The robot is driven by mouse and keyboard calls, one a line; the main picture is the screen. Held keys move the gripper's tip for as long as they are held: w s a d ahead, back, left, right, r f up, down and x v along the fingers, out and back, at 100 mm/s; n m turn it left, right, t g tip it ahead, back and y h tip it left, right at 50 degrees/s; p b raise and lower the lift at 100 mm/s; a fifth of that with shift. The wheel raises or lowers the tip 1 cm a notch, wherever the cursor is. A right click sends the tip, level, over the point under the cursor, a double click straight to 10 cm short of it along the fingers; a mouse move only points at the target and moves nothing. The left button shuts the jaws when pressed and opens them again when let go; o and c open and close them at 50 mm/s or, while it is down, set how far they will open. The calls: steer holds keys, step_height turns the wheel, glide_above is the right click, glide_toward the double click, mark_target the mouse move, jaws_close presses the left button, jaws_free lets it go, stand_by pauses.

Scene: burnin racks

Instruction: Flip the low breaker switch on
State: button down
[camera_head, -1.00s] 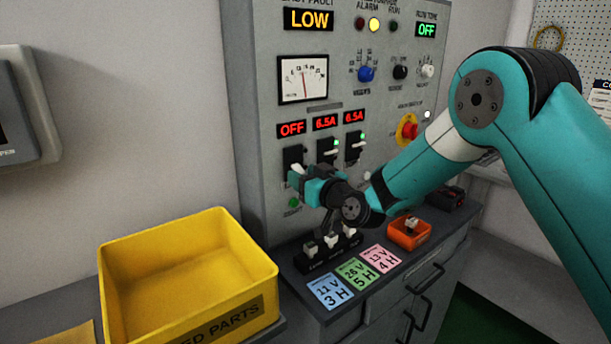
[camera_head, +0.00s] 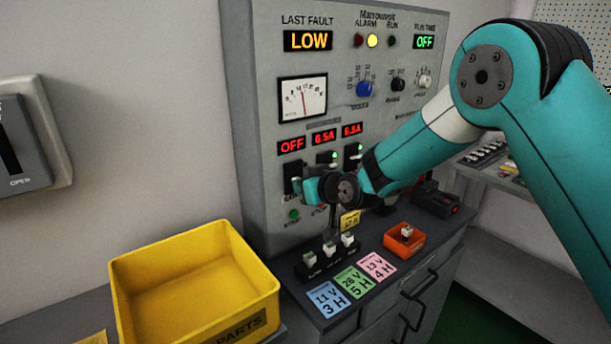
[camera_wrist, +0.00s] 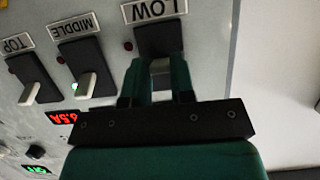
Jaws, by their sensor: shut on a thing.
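The low breaker switch (camera_wrist: 158,40) is a black block under the "LOW" label (camera_wrist: 154,9) in the upside-down wrist view. In the head view it is the leftmost switch (camera_head: 292,172), under a red display (camera_head: 291,146) reading OFF. My gripper (camera_wrist: 160,68) is shut on its pale lever, one teal finger on each side; the lever is mostly hidden. In the head view my gripper (camera_head: 306,190) is at the lower end of this switch. The middle switch (camera_wrist: 82,58) and top switch (camera_wrist: 30,75) stand beside it, their pale levers free.
The panel (camera_head: 262,90) carries knobs, a meter (camera_head: 303,98) and a LOW fault display (camera_head: 308,40). Below are an orange tray (camera_head: 392,243), coloured cards (camera_head: 352,281) and small white-topped switches (camera_head: 330,248). A yellow bin (camera_head: 130,300) stands front left.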

mark_target(303, 172)
steer(key=shift+w+a+r+g+h+p, duration=0.15)
steer(key=shift+r+g+h+p, duration=0.45)
steer(key=shift+g+p, duration=0.5)
steer(key=shift+w+a+r+g+h+p, duration=0.15)
steer(key=shift+r+g+h+p, duration=0.25)
steer(key=shift+g+h+p, duration=0.7)
steer(key=shift+w+r+g+h+p, duration=0.25)
steer(key=shift+r+g+p, duration=0.35)
steer(key=shift+p, duration=0.85)
steer(key=shift+s+f, duration=0.1)
steer(key=c, duration=1)
jaws_free()
steer(key=shift+o, duration=0.2)
steer(key=b+v, duration=0.5)
steer(key=v, duration=1.2)
steer(key=shift+r, duration=0.3)
